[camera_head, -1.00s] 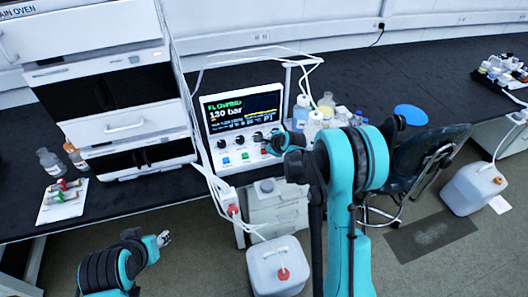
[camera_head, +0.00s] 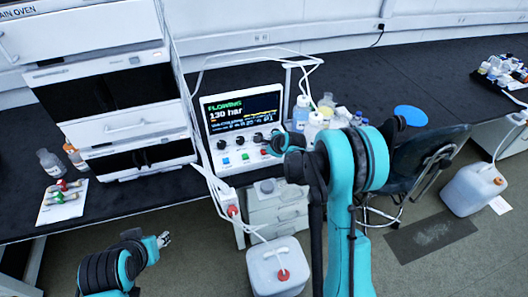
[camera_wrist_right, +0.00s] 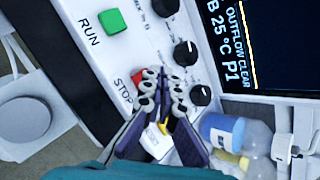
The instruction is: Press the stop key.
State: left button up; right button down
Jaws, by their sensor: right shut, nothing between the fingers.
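The instrument front panel (camera_head: 238,163) stands on the bench below a lit screen (camera_head: 242,112) reading 130 bar. In the right wrist view, the red stop key (camera_wrist_right: 138,76) sits beside the printed word STOP and is partly covered by my right gripper. The green run key (camera_wrist_right: 112,21) is to its upper left. My right gripper (camera_wrist_right: 164,78) is shut and empty, its fingertips over the panel close beside the red key; contact cannot be told. In the head view, my right gripper (camera_head: 275,146) is at the panel's right end. My left gripper (camera_head: 163,239) is low at left, away from the panel.
Black knobs (camera_wrist_right: 185,53) line the panel beside the keys. Bottles (camera_head: 314,122) stand right of the instrument. An oven stack (camera_head: 125,125) stands to the left. A white canister (camera_head: 276,268) is on the floor below, and a chair (camera_head: 425,160) is at right.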

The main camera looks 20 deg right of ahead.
jog(key=shift+f, duration=0.1)
jog(key=shift+f+b, duration=0.35)
jog(key=shift+b, duration=0.1)
jog(key=shift+f+b, duration=0.45)
jog(key=shift+f, duration=0.05)
dwell(0.5)
jog(key=shift+r, duration=0.1)
jog(key=shift+r+p, duration=0.6)
jog(key=shift+r, duration=0.25)
jog(key=shift+r, duration=0.1)
notch_tip(320, 180, up, 5)
jog(key=p, duration=0.3)
